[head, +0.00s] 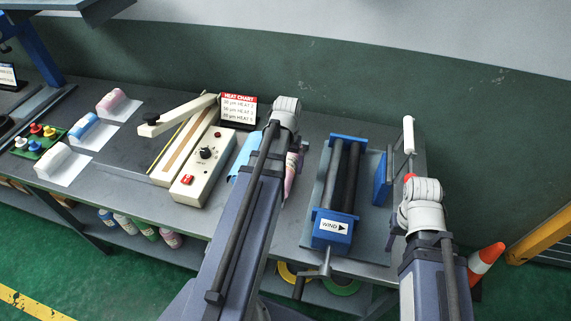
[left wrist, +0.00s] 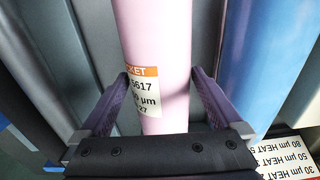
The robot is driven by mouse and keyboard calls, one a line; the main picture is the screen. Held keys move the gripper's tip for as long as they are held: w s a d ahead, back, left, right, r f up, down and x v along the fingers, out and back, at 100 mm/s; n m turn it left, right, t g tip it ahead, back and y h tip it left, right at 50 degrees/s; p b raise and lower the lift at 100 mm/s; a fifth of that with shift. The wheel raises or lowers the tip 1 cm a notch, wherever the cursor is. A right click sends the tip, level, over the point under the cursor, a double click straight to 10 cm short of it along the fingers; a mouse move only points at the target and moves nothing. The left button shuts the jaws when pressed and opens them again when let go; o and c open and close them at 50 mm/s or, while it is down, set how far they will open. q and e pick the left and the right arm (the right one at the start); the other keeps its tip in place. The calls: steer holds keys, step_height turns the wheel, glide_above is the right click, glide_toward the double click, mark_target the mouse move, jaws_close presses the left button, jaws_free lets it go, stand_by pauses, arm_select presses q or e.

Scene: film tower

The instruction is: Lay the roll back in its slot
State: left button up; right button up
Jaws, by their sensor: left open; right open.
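A pink roll (left wrist: 152,35) with an orange and white label fills the middle of the left wrist view. My left gripper (left wrist: 160,77) is open, with one purple finger on each side of the roll. I cannot tell whether the fingers touch it. In the head view only a strip of the pink roll (head: 291,178) shows beside my left arm, which hides most of it. A blue roll (left wrist: 262,70) lies beside it, also partly hidden in the head view (head: 243,155). My right gripper (head: 396,226) is open, mostly behind its wrist. No slot is clearly visible.
A blue-ended winder (head: 333,228) with dark rollers and a crank stands between my arms. A heat sealer (head: 202,166) and a heat chart (head: 239,108) stand left of my left arm. Small rolls on white sheets (head: 75,165) lie farther left. An orange cone (head: 486,258) stands at right.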

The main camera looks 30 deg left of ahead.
arm_select(q)
steer(key=shift+r, duration=0.15)
arm_select(e)
steer(key=shift+r, duration=0.15)
arm_select(q)
step_height(320, 180, up, 8)
steer(key=p, duration=0.7)
steer(key=shift+d+f+p, duration=0.1)
steer(key=shift+f+p, duration=0.1)
steer(key=shift+p, duration=0.2)
arm_select(e)
step_height(320, 180, up, 8)
steer(key=shift+f, duration=0.2)
